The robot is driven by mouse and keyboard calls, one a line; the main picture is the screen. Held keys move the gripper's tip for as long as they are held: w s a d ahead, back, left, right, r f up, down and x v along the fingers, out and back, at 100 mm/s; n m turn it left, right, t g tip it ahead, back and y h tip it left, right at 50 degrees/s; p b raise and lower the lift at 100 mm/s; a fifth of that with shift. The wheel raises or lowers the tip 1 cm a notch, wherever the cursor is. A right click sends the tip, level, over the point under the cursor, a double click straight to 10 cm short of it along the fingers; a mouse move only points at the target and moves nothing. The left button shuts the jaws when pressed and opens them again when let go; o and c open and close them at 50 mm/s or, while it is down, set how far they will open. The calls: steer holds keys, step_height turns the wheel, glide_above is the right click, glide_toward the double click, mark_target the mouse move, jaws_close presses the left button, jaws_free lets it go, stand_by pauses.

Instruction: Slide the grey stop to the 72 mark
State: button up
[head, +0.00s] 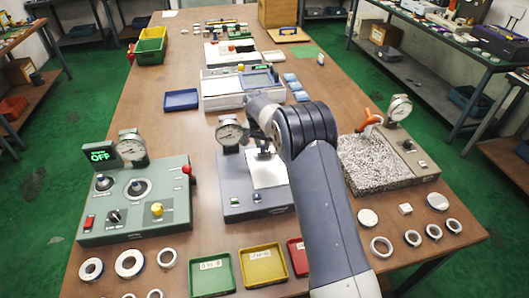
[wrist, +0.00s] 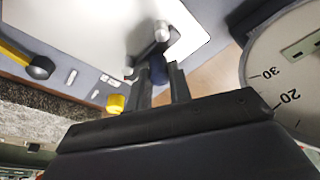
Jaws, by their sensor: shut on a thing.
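My gripper (head: 263,153) is over the middle grey gauge station (head: 246,208), beside its white plate (head: 268,172). In the wrist view my two dark fingers (wrist: 160,86) are shut on a small dark blue knob (wrist: 157,69). A grey metal piece (wrist: 160,32) lies just beyond the knob, over the white plate (wrist: 105,30); I cannot tell whether they are joined or which part is the grey stop. A round dial (wrist: 285,70) at the right shows 20 and 30. The 72 mark cannot be read in either view.
A control box with an OFF display (head: 135,195) stands at left, a speckled stone block (head: 375,165) at right. Green (head: 210,272), yellow (head: 264,264) and red (head: 297,256) trays and several rings lie in front. A yellow piece (wrist: 115,103) is near my fingers.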

steer(key=shift+s+d+b, duration=0.1)
steer(key=shift+s+b, duration=0.25)
steer(key=shift+s, duration=0.15)
stand_by(0.4)
stand_by(0.3)
steer(key=o, duration=0.8)
steer(key=shift+o, duration=0.2)
steer(key=shift+r, duration=0.1)
steer(key=shift+d+r+p, duration=0.1)
steer(key=shift+r+p, duration=0.55)
steer(key=shift+r, duration=0.3)
steer(key=p+v, duration=0.1)
steer(key=v, duration=0.1)
steer(key=w+p+v, duration=0.1)
steer(key=v, duration=0.1)
steer(key=shift+r+p, duration=0.4)
steer(key=shift+r, duration=0.1)
steer(key=shift+f, duration=0.15)
